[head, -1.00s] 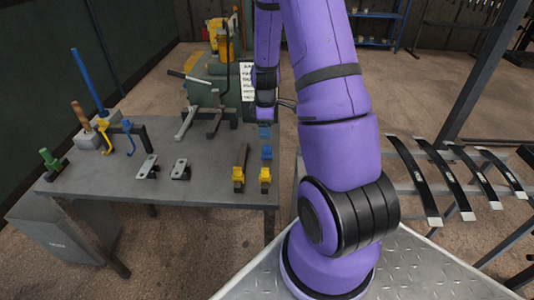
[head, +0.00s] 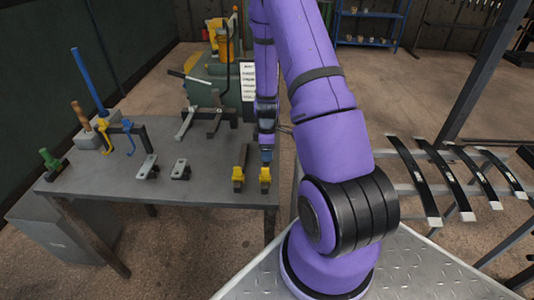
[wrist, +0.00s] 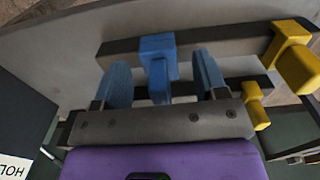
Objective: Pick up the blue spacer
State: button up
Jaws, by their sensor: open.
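The blue spacer (wrist: 157,58) sits on a dark grey bar (wrist: 225,42) in the wrist view, with its lower leg hanging past the bar's edge. My gripper (wrist: 163,75) is open, with one blue finger on each side of the spacer's lower part. I see gaps beside the spacer and cannot tell the depth. In the head view my gripper (head: 266,151) points down over the right edge of the table, above a bar with a yellow end block (head: 265,177). There the spacer is hidden or merges with the blue fingers.
A second bar with a yellow end (head: 239,178) lies just left on the grey table (head: 205,150). Small metal brackets (head: 180,170), blue and yellow hooks (head: 129,137) and a green-handled tool (head: 49,160) stand farther left. A rack of curved leaf springs (head: 413,180) is at right.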

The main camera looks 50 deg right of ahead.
jog(key=shift+f, duration=0.3)
jog(key=shift+c, duration=0.2)
jog(key=c, duration=0.8)
jog(key=shift+r, duration=0.1)
jog(key=shift+r, duration=0.85)
jog(key=shift+s+r, duration=0.15)
jog(key=shift+r, duration=0.8)
jog(key=s+d, duration=0.2)
jog(key=s, duration=0.5)
jog(key=s+d+r, duration=0.1)
jog(key=s+d, duration=0.2)
jog(key=s, duration=0.5)
